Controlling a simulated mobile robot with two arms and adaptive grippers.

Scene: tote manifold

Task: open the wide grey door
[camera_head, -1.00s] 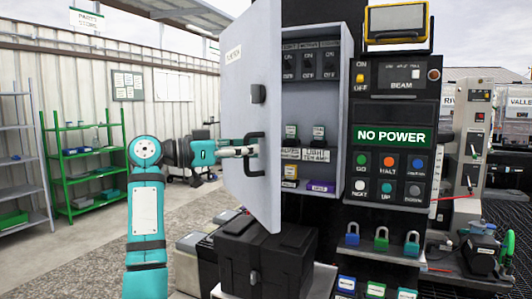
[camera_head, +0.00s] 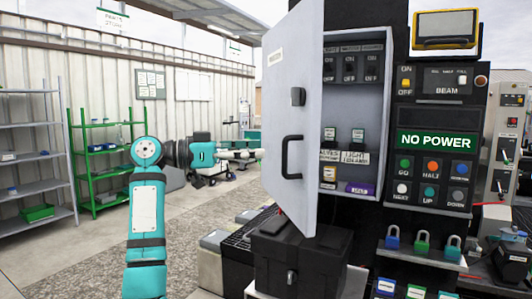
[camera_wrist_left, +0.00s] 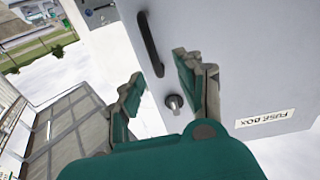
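The wide grey door (camera_head: 293,115) of the fuse box stands swung open toward me, with a black bar handle (camera_head: 288,157) and a dark knob (camera_head: 298,96) on its face. My left gripper (camera_head: 260,154) is just left of the handle and appears clear of it. In the left wrist view the left gripper's fingers (camera_wrist_left: 158,88) are spread with nothing between them; the door (camera_wrist_left: 235,60), its handle (camera_wrist_left: 150,42) and a round knob (camera_wrist_left: 174,102) lie beyond. My right gripper is not in view.
The open box (camera_head: 355,120) shows switches and labelled blocks inside. A black case (camera_head: 300,258) stands below the door. A control panel (camera_head: 437,140) reading NO POWER is at the right.

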